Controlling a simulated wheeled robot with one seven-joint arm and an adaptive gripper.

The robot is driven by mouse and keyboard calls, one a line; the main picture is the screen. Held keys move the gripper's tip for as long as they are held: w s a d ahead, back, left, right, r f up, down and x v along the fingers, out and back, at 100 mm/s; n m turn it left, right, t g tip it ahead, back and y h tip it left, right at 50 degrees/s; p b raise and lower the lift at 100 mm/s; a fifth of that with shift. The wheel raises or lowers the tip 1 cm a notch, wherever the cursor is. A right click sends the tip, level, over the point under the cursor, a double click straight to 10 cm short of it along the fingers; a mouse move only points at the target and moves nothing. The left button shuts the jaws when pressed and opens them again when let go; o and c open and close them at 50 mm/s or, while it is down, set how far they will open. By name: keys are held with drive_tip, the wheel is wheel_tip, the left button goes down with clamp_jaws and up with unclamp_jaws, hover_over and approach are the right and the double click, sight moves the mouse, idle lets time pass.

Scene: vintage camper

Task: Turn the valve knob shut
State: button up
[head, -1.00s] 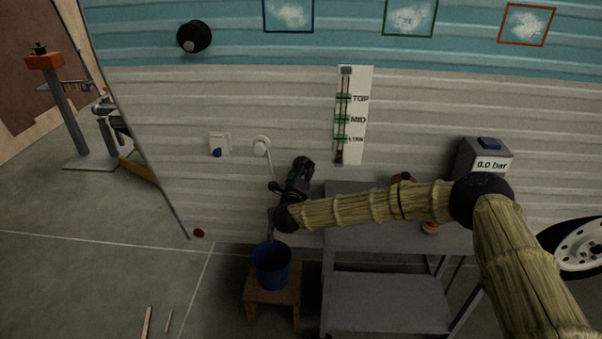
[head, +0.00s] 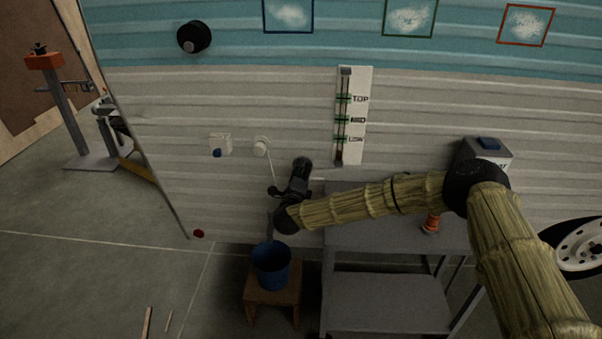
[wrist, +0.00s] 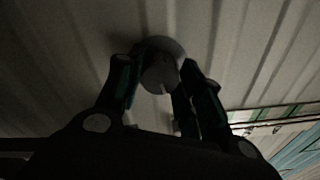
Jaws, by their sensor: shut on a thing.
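The valve knob (wrist: 161,66) is a round grey knob on the pale ribbed wall. In the wrist view it sits between the fingers of my gripper (wrist: 158,82), which are shut on it, fingers on its left and right sides. In the head view my dark gripper (head: 292,188) is against the lower wall, right of a thin pale pipe; the gripper hides the knob there. A white gauge board (head: 353,115) marked TOP and MID, with a third lower mark, hangs up and to the right. The wrist view is dim, so any mark on the knob is unclear.
A blue bucket (head: 271,268) stands on a small wooden stool (head: 257,297) below my gripper. A grey bench (head: 390,300) is to the right, with an orange-red item (head: 432,222) and a grey box (head: 487,152) partly behind my arm. Open floor lies left.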

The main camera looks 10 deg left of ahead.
drive_tip(key=shift+s+f+n+t+y+p, duration=0.1)
drive_tip(key=shift+n+t+y+p, duration=0.2)
drive_tip(key=shift+n, duration=2.45)
drive_tip(key=shift+w+f+n+g+y+p, duration=0.1)
drive_tip(key=shift+n+y, duration=0.25)
drive_tip(key=shift+n, duration=2.35)
drive_tip(key=shift+s+f+n+t+y+p, duration=0.1)
drive_tip(key=shift+n+t+y+p, duration=0.2)
drive_tip(key=shift+n, duration=2.45)
drive_tip(key=shift+d, duration=0.1)
drive_tip(key=o, duration=1)
drive_tip(key=shift+r, duration=0.1)
drive_tip(key=s, duration=0.8)
drive_tip(key=s+d+f, duration=0.1)
drive_tip(key=s, duration=0.2)
drive_tip(key=shift+s, duration=0.4)
drive_tip(key=shift+f, duration=0.1)
